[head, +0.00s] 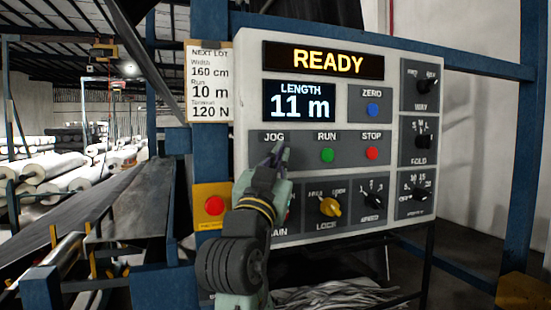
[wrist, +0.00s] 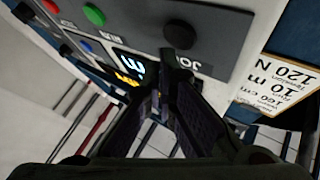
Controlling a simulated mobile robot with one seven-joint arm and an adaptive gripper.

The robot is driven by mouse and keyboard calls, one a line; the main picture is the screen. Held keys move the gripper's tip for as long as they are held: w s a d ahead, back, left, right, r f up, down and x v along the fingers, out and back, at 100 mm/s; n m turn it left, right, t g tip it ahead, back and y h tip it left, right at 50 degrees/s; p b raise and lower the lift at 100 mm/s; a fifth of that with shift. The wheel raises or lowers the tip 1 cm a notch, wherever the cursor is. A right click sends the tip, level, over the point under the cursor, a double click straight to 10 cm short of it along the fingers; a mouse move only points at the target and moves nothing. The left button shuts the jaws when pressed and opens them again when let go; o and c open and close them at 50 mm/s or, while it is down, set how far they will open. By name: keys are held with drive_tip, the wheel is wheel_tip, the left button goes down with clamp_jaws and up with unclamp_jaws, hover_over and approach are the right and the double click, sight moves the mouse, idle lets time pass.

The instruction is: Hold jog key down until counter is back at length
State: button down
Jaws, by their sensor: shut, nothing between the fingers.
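The control panel (head: 393,200) faces me. Its length display (head: 299,103) reads 11 m, and the display above (head: 323,61) reads READY. My gripper (head: 279,156) is shut and empty, its tips at the JOG spot and hiding the key in the head view. In the wrist view the shut fingers (wrist: 174,62) reach up to a dark round jog key (wrist: 180,33) and partly cover the JOG label. I cannot tell whether the tips touch or press the key. The lot card (head: 209,85) reads width 160 cm, run 10 m, 120 N.
The green RUN button (head: 327,155) and red STOP button (head: 372,153) sit right of JOG, with the blue ZERO button (head: 373,109) above. A yellow lock knob (head: 330,207) is below. A red button on a yellow plate (head: 214,205) is left of my arm.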

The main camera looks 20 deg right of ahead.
drive_tip(key=shift+w, duration=0.1)
drive_tip(key=shift+w, duration=0.35)
drive_tip(key=shift+w, duration=0.45)
idle(1.9)
idle(1.6)
drive_tip(key=shift+s, duration=0.85)
drive_tip(key=s, duration=0.5)
drive_tip(key=shift+d, duration=0.1)
